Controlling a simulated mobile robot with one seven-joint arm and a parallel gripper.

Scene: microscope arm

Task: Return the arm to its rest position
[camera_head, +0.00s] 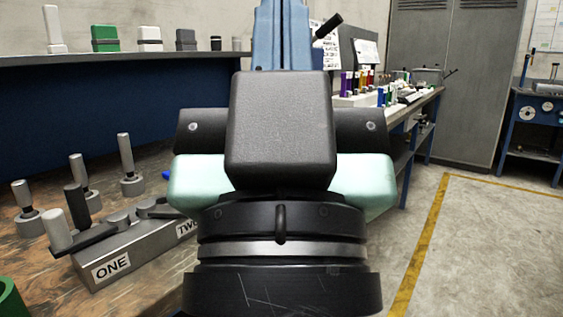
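A large black and mint-green arm-like assembly fills the centre of the head view, with a padded black block on top and dark round rings with a silver band below. No gripper fingers show, so whether my gripper is open or shut is hidden. A blue upright column (281,35) rises behind the block. A black-handled lever (328,26) slants up to the right just beside it. I cannot tell whether they belong together, or whether either is the task's arm.
A grey block (150,245) labelled ONE and TWO, with levers, is on the left wooden bench (60,280), near several grey knobbed posts (128,165). A shelf (100,58) holds several small boxes. Coloured items (365,80) crowd the right-hand bench. Floor right of the yellow line (425,240) is clear.

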